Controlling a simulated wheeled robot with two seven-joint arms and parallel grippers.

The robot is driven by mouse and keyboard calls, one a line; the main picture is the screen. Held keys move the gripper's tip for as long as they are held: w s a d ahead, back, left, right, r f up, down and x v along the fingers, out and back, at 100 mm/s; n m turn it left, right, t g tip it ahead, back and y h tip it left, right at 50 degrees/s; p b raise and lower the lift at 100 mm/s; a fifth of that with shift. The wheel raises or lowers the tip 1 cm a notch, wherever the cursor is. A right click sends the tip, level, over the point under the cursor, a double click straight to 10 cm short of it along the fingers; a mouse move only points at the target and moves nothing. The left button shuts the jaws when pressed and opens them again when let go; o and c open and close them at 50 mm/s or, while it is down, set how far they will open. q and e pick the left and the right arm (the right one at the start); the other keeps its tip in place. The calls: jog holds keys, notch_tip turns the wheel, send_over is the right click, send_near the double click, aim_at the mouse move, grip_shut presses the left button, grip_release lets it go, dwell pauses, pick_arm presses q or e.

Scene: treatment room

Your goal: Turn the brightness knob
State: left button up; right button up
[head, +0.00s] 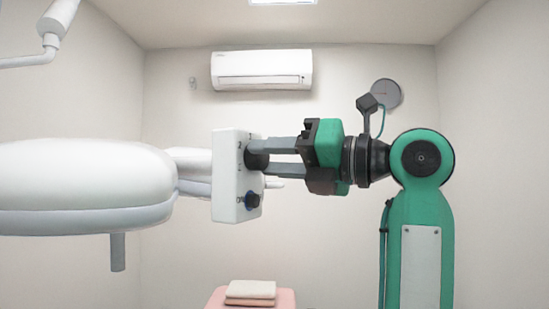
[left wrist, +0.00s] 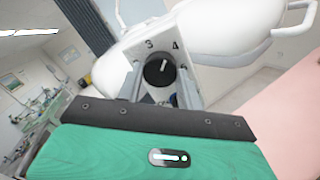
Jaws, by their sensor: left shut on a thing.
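A white control panel (head: 226,178) hangs at the end of the white lamp arm, in the middle of the head view. It carries a black upper knob (head: 257,160) with numbers around it and a lower dark-blue knob (head: 252,200). In the left wrist view the upper knob (left wrist: 157,74) has a white mark pointing up, between the printed 3 and 4. My left gripper (head: 266,157) reaches in from the right, its two grey fingers shut on the upper knob, one above and one below. The knob's underside is partly hidden by the fingers. My right gripper is not in view.
The large white lamp body (head: 85,185) fills the left of the head view, close to the panel. A pink bed or seat (head: 215,298) with folded towels (head: 250,290) is low in the middle. An air conditioner (head: 262,70) is on the back wall.

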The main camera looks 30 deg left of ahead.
pick_arm(q)
jog(key=shift+m, duration=1.5)
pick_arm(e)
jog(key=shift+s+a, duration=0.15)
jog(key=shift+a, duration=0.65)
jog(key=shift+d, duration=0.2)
pick_arm(q)
jog(key=o, duration=1)
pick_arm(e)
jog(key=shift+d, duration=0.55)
